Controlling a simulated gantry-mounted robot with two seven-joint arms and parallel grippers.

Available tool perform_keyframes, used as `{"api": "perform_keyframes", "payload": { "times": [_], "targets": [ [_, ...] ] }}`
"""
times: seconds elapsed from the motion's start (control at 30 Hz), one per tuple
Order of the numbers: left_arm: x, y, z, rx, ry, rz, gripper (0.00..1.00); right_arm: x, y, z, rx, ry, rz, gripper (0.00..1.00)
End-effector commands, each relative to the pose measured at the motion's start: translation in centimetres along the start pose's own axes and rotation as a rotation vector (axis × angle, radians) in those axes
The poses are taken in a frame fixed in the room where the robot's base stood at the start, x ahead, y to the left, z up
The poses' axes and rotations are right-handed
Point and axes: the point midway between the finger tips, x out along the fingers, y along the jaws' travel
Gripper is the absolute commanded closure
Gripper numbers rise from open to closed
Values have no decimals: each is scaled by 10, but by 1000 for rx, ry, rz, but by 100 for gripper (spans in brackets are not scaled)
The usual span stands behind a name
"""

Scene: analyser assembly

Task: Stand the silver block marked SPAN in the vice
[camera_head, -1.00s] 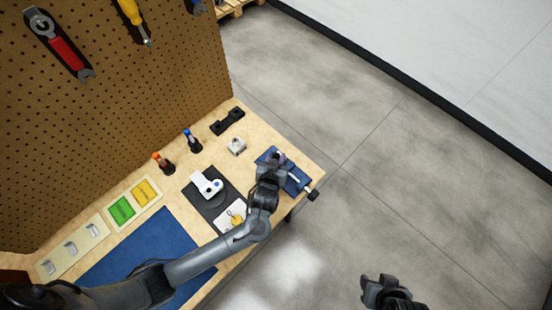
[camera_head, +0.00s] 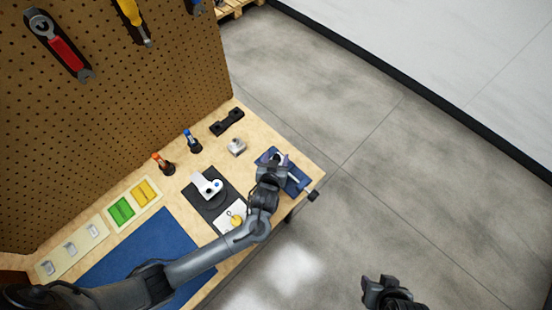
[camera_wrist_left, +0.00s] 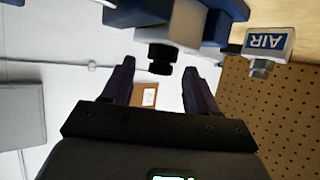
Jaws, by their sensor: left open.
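The blue vice (camera_head: 298,180) is fixed at the right end of the bench. It shows upside down at the top of the left wrist view (camera_wrist_left: 232,8). A silver-grey block (camera_wrist_left: 185,24) with a black knob (camera_wrist_left: 161,58) sits at the vice, seemingly between its jaws; no SPAN marking is visible. My left gripper (camera_head: 273,164) is over the vice and open. In the left wrist view its fingers (camera_wrist_left: 157,85) are apart, pointing towards the black knob, with nothing held between them. My right gripper (camera_head: 377,286) hangs over the floor, away from the bench; its jaw opening is unclear.
A silver block marked AIR (camera_wrist_left: 267,43), with a metal fitting, stands beside the vice, also in the head view (camera_head: 236,147). Pegboard rises behind.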

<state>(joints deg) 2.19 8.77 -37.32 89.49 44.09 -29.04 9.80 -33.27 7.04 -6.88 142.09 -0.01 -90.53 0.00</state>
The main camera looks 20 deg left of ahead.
Motion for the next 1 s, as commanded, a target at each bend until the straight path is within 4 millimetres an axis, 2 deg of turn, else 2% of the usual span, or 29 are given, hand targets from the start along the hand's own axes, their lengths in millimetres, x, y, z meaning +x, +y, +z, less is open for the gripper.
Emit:
{"api": "perform_keyframes", "payload": {
  "times": [0.17, 0.6, 0.8, 1.0],
  "targets": [
    [-19, 1, -1, -1, -1, 2, 41, -5, -1, -2, 4, 1, -3, 57],
    [-96, 0, -1, -2, -2, 2, 41, -18, -1, -7, 7, 2, -5, 57],
    [-115, 1, -1, 0, 0, 2, 41, -21, 0, -7, 4, 2, -3, 57],
    [-122, -1, 2, -11, -50, 28, 41, -21, 1, -7, -2, 1, 2, 57]
  ]
}}
